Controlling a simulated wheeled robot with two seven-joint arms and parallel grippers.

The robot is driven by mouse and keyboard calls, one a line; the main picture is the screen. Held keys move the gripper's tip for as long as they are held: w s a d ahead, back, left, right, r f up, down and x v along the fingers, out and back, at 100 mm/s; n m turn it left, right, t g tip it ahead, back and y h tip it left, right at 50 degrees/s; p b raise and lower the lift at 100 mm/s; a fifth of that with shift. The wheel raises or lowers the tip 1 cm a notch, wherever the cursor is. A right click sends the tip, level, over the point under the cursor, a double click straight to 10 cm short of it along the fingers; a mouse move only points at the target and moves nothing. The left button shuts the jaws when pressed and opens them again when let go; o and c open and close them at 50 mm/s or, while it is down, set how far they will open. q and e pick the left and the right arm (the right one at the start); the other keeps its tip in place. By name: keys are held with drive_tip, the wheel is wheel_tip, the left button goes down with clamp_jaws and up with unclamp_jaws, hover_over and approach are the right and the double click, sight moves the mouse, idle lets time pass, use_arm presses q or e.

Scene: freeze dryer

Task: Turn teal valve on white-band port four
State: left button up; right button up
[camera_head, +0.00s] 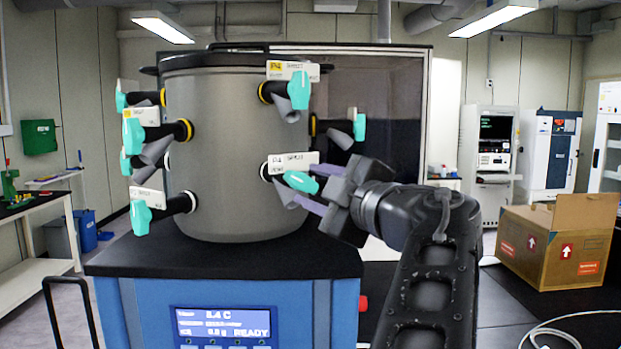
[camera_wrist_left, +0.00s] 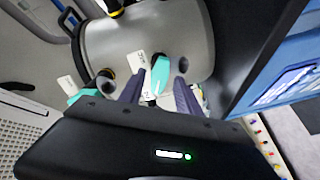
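In the left wrist view, the handle (camera_wrist_left: 161,70) lies between the spread fingertips (camera_wrist_left: 160,82), with gaps seen on both sides. My right gripper is not in view.
The grey drum (camera_head: 235,130) carries several other teal-handled ports, including a yellow-banded one (camera_head: 299,90) directly above. The drum stands on a black-topped blue cabinet (camera_head: 140,310) whose display reads READY. A cardboard box (camera_head: 555,240) is at the right.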

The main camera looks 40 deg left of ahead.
use_arm(q)
drive_tip(key=shift+x, duration=0.75)
clamp_jaws()
